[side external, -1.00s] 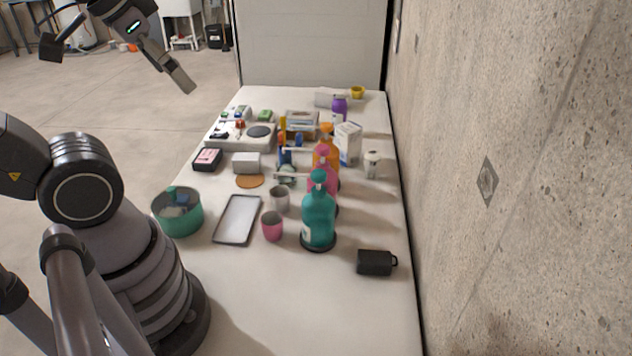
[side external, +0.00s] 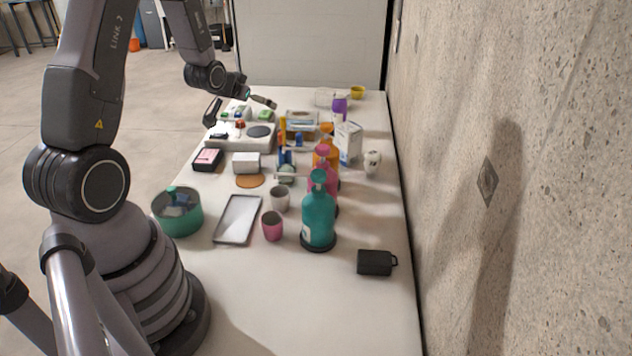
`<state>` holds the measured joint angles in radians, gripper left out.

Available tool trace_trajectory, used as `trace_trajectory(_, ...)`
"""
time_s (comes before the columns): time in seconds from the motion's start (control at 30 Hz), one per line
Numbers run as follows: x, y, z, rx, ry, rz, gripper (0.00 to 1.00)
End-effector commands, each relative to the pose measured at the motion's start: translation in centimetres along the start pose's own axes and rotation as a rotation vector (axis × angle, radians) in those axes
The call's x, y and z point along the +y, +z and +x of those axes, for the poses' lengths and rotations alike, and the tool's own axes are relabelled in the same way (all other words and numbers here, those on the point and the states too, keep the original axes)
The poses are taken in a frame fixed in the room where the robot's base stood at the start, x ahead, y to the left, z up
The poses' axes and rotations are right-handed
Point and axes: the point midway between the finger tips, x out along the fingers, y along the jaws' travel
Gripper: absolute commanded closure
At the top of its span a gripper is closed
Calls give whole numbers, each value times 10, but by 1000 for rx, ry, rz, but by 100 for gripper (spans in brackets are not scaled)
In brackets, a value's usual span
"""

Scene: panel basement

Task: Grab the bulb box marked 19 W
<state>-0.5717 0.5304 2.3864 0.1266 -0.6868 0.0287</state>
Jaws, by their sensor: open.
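No marking of 19 W can be read on any box from this view, so I cannot tell which one is the bulb box. Small green-and-white boxes, one of them a green box (side external: 264,115), sit at the far left of the table. A taller white box (side external: 348,143) with blue print stands right of the middle, behind the bottles. My gripper (side external: 242,108) is open, its fingers spread above the small boxes at the far left. It partly hides what lies under it, and its height above them is hard to judge.
A white device (side external: 257,145) with a dark disc lies just in front of my gripper. An orange bottle (side external: 326,148), a pink bottle (side external: 322,180) and a teal bottle (side external: 318,215) stand mid-table. A concrete wall (side external: 520,150) borders the right.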

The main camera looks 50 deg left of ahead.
Motion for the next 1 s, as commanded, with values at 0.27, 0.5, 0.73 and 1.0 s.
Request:
trace_trajectory(0.27,-61,80,59,116,-85,-106,0)
trace_trajectory(0.5,-71,107,72,155,-105,-131,0)
trace_trajectory(0.73,-69,137,96,155,-104,-131,0)
trace_trajectory(1.0,-68,155,110,156,-104,-130,0)
